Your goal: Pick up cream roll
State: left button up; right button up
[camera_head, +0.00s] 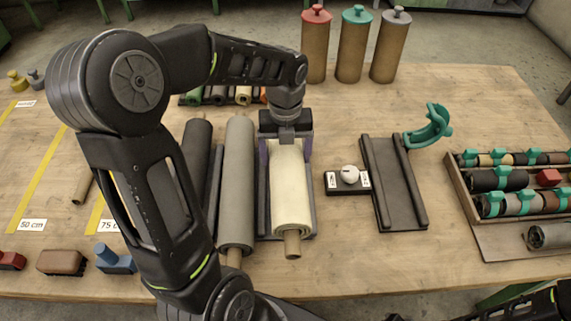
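The cream roll (291,190) lies lengthwise in a dark cradle, with its brown core (292,244) sticking out at the near end. My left gripper (286,142) points down over the far end of the roll. Its fingers look spread wide, one to each side of the roll, with what looks like a small gap. The gripper body hides the roll's far end, and contact cannot be made out. My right gripper is not in view.
A grey roll (237,185) and a black roll (196,150) lie close on the left. An empty cradle (394,185) and a small dark block with a white knob (349,177) are on the right. A wooden tray of small rolls (465,205) stands at the far right.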

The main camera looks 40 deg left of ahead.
pick_arm(q)
jog(key=shift+w+r, duration=0.1)
jog(key=shift+r, duration=0.75)
jog(key=shift+f, duration=0.1)
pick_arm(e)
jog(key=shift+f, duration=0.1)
